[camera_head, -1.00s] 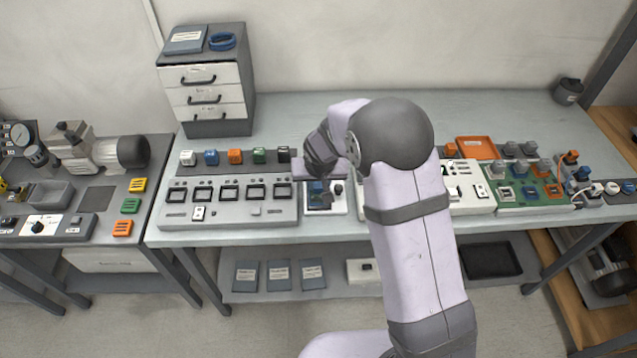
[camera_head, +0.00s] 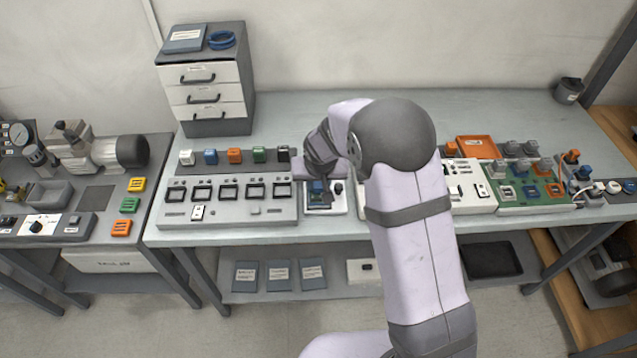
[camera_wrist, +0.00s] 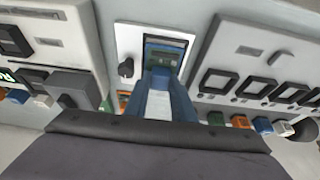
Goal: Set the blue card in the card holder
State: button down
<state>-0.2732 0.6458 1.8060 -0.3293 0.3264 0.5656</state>
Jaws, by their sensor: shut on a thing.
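The card holder is a small white panel (camera_head: 340,208) on the bench, left of my forearm. In the wrist view the panel (camera_wrist: 128,38) has a dark knob and a framed opening showing green and dark parts. In the head view the blue card (camera_head: 318,187) is a small blue patch over the panel, partly hidden by my wrist. The card's far end meets or overlaps the opening; I cannot tell how deep it sits.
A grey panel with several square frames (camera_head: 228,208) stands close on the left. Coloured blocks, including an orange one (camera_head: 235,156), line its back. A white panel (camera_head: 470,190) and a green board (camera_head: 520,197) lie right of my arm.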

jog(key=shift+f+b, duration=0.6)
jog(key=shift+b, duration=0.15)
dwell(0.9)
jog(key=c, duration=1.1)
grip_release()
jog(key=shift+r, duration=0.15)
jog(key=shift+w+r+p, duration=0.1)
jog(key=shift+r+p, duration=2.4)
jog(key=shift+r, duration=0.95)
jog(key=shift+f, duration=0.1)
